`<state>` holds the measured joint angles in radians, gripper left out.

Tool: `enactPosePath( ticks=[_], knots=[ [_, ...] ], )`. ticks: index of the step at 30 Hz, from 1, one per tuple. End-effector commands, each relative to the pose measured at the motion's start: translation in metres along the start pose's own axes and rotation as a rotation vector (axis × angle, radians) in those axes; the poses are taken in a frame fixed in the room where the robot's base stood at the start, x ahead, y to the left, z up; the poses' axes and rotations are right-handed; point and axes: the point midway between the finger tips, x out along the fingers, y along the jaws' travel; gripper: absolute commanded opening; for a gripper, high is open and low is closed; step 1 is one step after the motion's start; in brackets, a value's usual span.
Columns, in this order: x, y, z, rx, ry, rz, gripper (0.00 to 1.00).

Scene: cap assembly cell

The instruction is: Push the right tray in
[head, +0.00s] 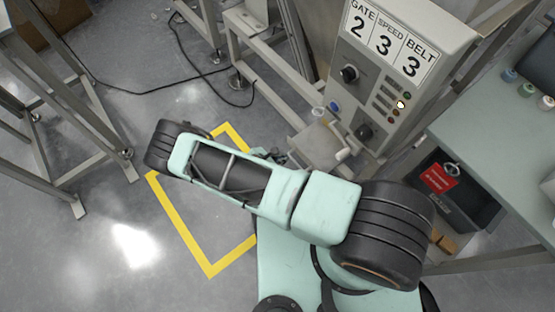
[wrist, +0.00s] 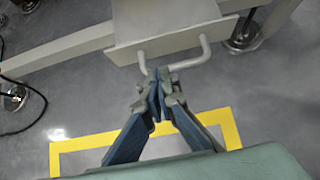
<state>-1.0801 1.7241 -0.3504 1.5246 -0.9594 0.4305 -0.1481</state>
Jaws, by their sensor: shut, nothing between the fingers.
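A pale tray (head: 314,146) with a flat front panel (wrist: 165,40) sticks out at the foot of the control cabinet. It is the only tray I can make out. Its light bar handle (wrist: 190,63) faces me in the wrist view. My gripper (wrist: 159,74) is shut and empty, with its fingertips at the left half of the handle bar. They look very close to it, but I cannot tell whether they touch. In the head view my arm hides most of the gripper, and only a dark part of it (head: 268,155) shows left of the tray.
The control cabinet (head: 398,50) has knobs and a sign reading gate 2, speed 3, belt 3. Metal frame legs stand at left and behind the tray. A green table (head: 500,140) is at right, above a black box with a red label (head: 439,178). Yellow tape (head: 185,225) marks open floor.

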Motion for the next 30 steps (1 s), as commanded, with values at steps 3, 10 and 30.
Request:
enactPosePath(
  ticks=[3,10,30],
  knots=[
    [0.028,-0.001,-0.001,-0.001,-0.002,-0.002,0.00],
    [0.048,0.000,0.022,-0.001,-0.001,0.000,0.00],
    [0.058,0.006,0.029,0.002,0.002,-0.001,0.00]
  ],
)
